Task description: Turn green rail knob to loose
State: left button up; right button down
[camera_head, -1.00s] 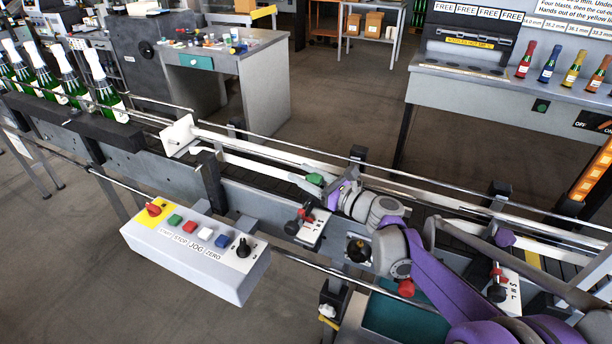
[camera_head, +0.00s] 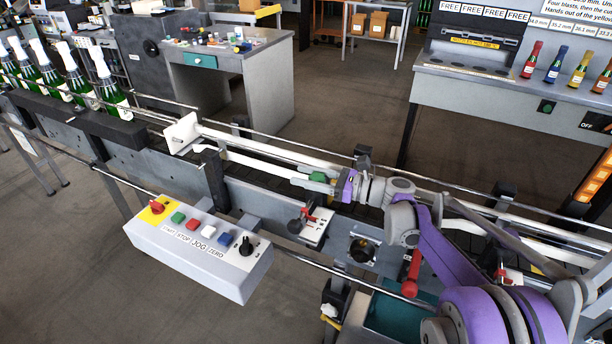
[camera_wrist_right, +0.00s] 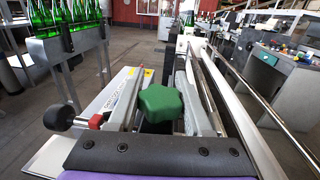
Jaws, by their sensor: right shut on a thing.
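The green rail knob (camera_head: 318,177) sits at the conveyor's guide rail. In the right wrist view it is a lobed green knob (camera_wrist_right: 160,103) that stands between my two fingers. My right gripper (camera_head: 316,183) is shut on it, with the fingers pointing left along the rail in the head view. The wrist view shows one finger on each side of the knob (camera_wrist_right: 159,118). The knob's stem and underside are hidden. My left gripper is not in view.
A control box (camera_head: 200,248) with coloured buttons hangs in front of the conveyor. A red-handled lever on a white scale plate (camera_head: 312,228) is just below the knob. Green bottles (camera_head: 85,88) stand at the left. White guide rails (camera_head: 255,143) run alongside the gripper.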

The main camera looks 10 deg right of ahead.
jog(key=shift+c, duration=1.6)
grip_release()
notch_tip(320, 180, up, 10)
